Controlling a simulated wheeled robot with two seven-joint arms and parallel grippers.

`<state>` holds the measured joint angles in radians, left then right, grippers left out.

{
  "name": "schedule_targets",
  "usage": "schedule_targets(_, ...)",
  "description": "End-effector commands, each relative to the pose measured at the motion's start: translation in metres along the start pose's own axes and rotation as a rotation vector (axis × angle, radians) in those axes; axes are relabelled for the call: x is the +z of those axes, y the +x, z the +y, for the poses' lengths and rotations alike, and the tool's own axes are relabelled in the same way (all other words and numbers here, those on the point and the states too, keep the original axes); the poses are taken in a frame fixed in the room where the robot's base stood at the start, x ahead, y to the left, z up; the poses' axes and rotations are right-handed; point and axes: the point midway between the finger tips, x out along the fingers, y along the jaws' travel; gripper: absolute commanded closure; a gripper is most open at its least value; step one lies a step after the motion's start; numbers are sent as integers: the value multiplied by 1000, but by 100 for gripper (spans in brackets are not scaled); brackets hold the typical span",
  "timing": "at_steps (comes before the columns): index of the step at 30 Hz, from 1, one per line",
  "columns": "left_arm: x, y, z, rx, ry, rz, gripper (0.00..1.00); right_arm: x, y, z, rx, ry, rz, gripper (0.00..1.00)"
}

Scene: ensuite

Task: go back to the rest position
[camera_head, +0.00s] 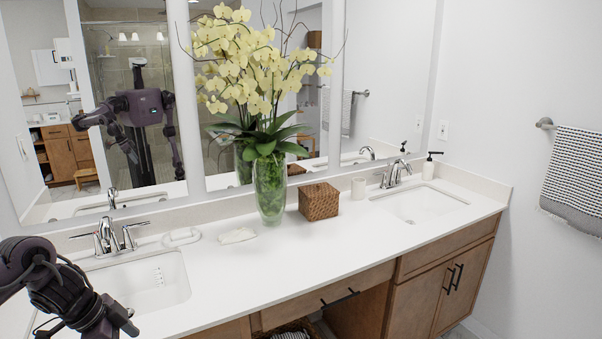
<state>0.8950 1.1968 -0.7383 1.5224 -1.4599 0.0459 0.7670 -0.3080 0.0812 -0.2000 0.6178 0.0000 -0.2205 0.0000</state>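My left arm comes in at the lower left, and my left gripper (128,323) hangs over the front edge of the left sink (165,278). Its dark fingers are small and seen at a slant, so I cannot tell whether they are open or shut. No object shows in it. My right gripper is not directly in view. My own body and arms show as a reflection in the mirror (150,120), too small to judge the grippers.
A second sink (418,203) is at right. A towel (573,180) hangs on the right wall.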

Motion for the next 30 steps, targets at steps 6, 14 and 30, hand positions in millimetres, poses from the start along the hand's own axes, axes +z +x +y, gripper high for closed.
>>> schedule_targets(6, -12, 32, -6, -1, 5, 60, 22, -1, 0, 0, 0, 0, 1, 64)
schedule_targets(14, -28, 92, -13, -16, -11, 162, 22, -18, 0, 3, 4, 0, 24, 64)
schedule_targets(30, 64, 364, 68, -171, -394, 260, 22, -4, 0, 0, 0, 1, 5, 64)
